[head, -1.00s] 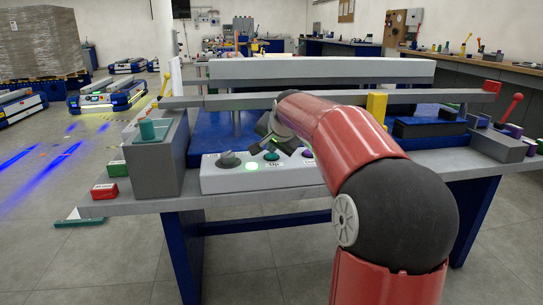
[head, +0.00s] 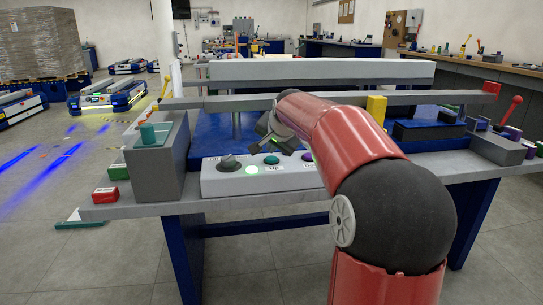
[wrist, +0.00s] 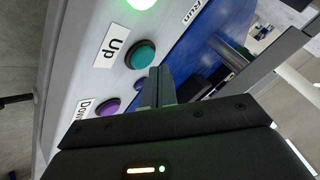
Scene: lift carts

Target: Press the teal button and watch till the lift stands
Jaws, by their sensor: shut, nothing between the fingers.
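The teal button (head: 271,160) sits on a pale control box (head: 225,183) at the table's front edge, above the label "Up". In the wrist view the teal button (wrist: 141,54) stands clear of the fingers. A purple button (wrist: 106,106) labelled "Down" is beside it. My gripper (wrist: 157,88) is shut and empty, its fingertips close to the teal button with a visible gap. In the head view my arm hides part of the gripper. The lift's long grey platform (head: 320,72) stands raised over a blue base (head: 215,150).
A grey bar (head: 230,102) with a yellow block (head: 376,108) crosses behind my arm.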

